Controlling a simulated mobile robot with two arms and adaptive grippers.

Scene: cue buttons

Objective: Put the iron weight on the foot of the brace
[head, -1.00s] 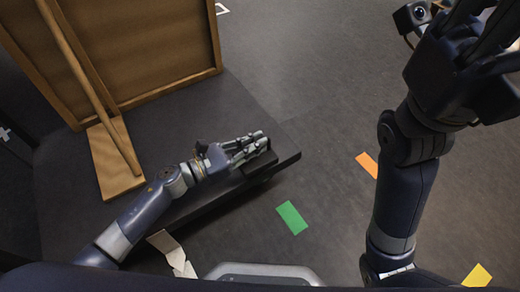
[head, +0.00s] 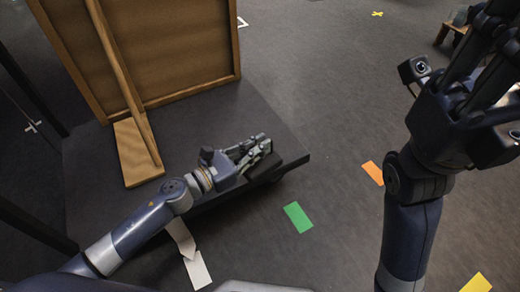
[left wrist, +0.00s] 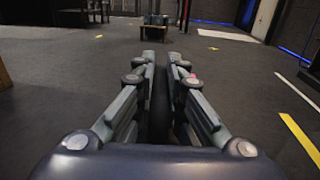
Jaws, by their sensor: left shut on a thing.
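The brace (head: 125,85) is a slanted wooden strut behind a framed brown panel. Its foot (head: 138,158) is a flat, bare wooden board on the dark platform, at the left in the head view. My left gripper (head: 256,148) is at the platform's right corner, well to the right of the foot. It is shut on the iron weight (head: 264,166), a dark block partly hidden by the fingers. In the left wrist view the weight (left wrist: 160,105) shows as a dark strip between the fingers. My right gripper (head: 492,60) is raised at the upper right, its fingertips cut off.
The framed panel (head: 185,60) stands on the dark platform (head: 245,108). The platform top between the foot and my left gripper is clear. Green (head: 298,217) and orange (head: 373,173) markers lie on the floor. A small wooden stool (left wrist: 155,37) stands far off.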

